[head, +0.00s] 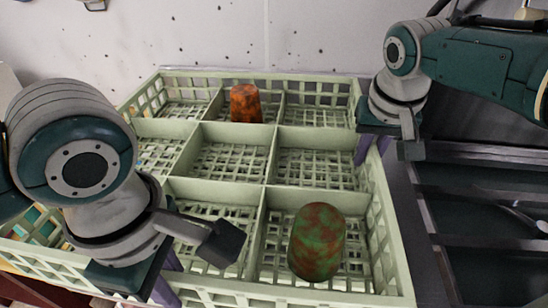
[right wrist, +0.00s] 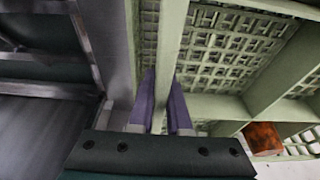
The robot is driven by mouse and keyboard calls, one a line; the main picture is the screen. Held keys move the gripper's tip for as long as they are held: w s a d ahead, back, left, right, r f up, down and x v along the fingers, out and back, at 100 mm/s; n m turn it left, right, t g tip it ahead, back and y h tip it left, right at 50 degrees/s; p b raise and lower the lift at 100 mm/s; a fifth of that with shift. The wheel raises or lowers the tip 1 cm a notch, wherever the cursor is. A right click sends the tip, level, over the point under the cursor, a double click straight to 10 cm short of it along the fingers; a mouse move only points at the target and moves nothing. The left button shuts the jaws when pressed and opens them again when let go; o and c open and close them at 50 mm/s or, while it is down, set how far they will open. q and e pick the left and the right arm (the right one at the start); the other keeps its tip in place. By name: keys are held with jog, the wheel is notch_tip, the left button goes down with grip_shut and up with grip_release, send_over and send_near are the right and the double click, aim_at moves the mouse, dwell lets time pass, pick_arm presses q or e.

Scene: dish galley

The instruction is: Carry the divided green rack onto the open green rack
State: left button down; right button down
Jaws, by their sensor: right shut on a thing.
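The divided green rack (head: 275,188) is pale green with lattice walls and several compartments. An orange mottled cup (head: 245,103) stands in its back middle compartment, and a green-brown mottled cup (head: 316,243) in its front right one. My right gripper (head: 362,148) is shut on the rack's right wall; in the right wrist view its purple fingers (right wrist: 160,115) straddle the wall. My left gripper (head: 168,277) is at the front wall, left of its middle; my arm hides most of its fingers, so its grip is unclear. I cannot make out a separate open green rack.
A dark divided tray (head: 480,215) with a spoon-like piece (head: 525,218) lies to the right of the rack. A pale speckled wall (head: 200,35) stands close behind the rack. A dark red surface (head: 40,291) shows at the lower left.

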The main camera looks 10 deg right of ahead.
aim_at(360, 180)
pick_arm(q)
jog(key=shift+w+a, duration=0.1)
jog(key=shift+a, duration=0.1)
pick_arm(e)
jog(key=shift+w+d+r, duration=0.2)
jog(key=shift+w+d, duration=0.05)
jog(key=shift+w, duration=0.05)
jog(key=shift+s+a, duration=0.1)
jog(key=shift+s, duration=0.05)
pick_arm(q)
jog(key=shift+f, duration=0.3)
pick_arm(e)
jog(key=shift+f, duration=0.25)
